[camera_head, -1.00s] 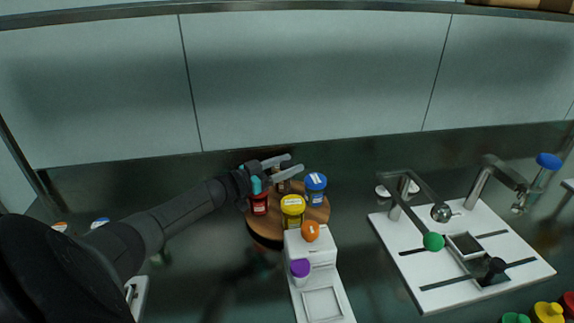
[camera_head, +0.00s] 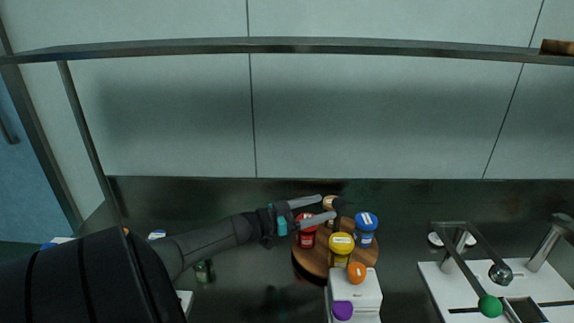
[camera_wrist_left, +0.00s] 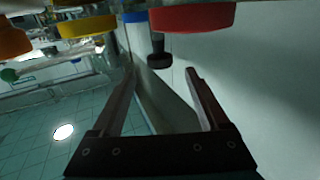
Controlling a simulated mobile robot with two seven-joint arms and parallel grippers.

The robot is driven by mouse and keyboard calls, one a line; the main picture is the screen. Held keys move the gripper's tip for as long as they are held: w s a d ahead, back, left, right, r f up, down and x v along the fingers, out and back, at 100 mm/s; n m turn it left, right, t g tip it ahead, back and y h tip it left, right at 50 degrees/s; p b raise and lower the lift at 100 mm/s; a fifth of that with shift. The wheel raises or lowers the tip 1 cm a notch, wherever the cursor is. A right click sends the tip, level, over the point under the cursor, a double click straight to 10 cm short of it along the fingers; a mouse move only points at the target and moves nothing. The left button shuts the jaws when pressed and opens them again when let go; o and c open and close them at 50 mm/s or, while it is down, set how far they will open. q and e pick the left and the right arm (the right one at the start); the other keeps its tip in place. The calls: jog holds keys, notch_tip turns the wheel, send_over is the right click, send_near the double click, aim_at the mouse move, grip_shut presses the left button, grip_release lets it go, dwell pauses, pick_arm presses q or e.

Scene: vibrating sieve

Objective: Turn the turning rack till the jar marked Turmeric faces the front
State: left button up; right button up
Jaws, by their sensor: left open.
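The turning rack (camera_head: 308,266) is a round wooden turntable with a dark central post and knob (camera_head: 339,204). On it stand a red-lidded jar (camera_head: 307,236), a yellow-lidded jar (camera_head: 341,254) at the front, a blue-lidded jar (camera_head: 365,234) at the right and a partly hidden jar (camera_head: 329,204) at the back. Labels are too small to read, so I cannot tell which is Turmeric. My left gripper (camera_head: 327,207) is open, above the rack's back left. In the left wrist view the red lid (camera_wrist_left: 192,18) and dark knob (camera_wrist_left: 159,58) show beyond the fingers. My right gripper is not in view.
A white board (camera_head: 436,282) with metal arms is at the right. A wall stands behind.

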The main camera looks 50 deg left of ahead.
pick_arm(q)
jog(key=p+v, duration=0.2)
jog(key=v, duration=0.6)
jog(key=shift+s, duration=0.4)
